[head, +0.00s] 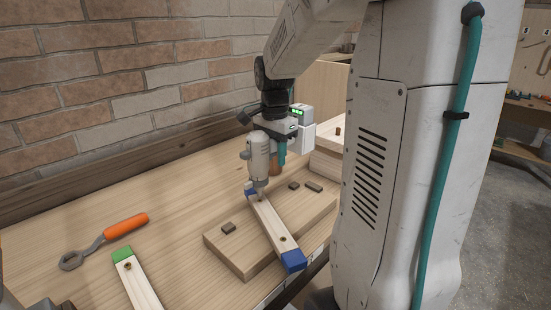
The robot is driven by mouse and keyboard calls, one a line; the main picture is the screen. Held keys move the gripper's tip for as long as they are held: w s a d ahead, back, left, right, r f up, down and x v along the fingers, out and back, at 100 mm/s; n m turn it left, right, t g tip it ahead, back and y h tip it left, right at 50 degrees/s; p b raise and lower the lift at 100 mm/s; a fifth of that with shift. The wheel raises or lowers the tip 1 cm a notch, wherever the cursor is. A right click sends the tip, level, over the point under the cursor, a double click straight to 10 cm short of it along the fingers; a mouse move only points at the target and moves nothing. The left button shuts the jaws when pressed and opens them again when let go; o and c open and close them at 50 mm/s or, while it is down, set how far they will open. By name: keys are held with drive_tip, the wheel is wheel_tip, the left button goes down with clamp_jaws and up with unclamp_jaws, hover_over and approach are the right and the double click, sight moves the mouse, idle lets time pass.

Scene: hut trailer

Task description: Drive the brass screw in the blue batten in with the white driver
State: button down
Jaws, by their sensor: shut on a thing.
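The white driver (258,155) is upright, with its bit end down at the far part of the blue batten. My gripper (270,137) is shut on the driver, and its fingers are partly hidden. The blue batten (270,222) is a pale wood strip with blue ends, lying slantwise on a thick wooden board (235,256). A small dark brass-coloured screw or hole (283,239) shows near its front end. The driver's tip covers the spot at the far end, so I cannot tell whether it touches a screw there.
A green-ended batten (140,287) with a screw (128,266) lies at the front left. An orange-handled ring wrench (105,241) lies behind it. Small dark blocks (229,228) sit on the board. A brick wall (120,70) bounds the bench (170,215), which has clear wood left of the board.

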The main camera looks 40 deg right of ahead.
drive_tip(key=shift+r, duration=0.65)
drive_tip(key=shift+d+r, duration=0.65)
drive_tip(key=shift+d, duration=0.5)
drive_tip(key=shift+d+r, duration=0.65)
drive_tip(key=shift+d, duration=0.55)
drive_tip(key=shift+d+r, duration=0.65)
drive_tip(key=shift+d, duration=0.5)
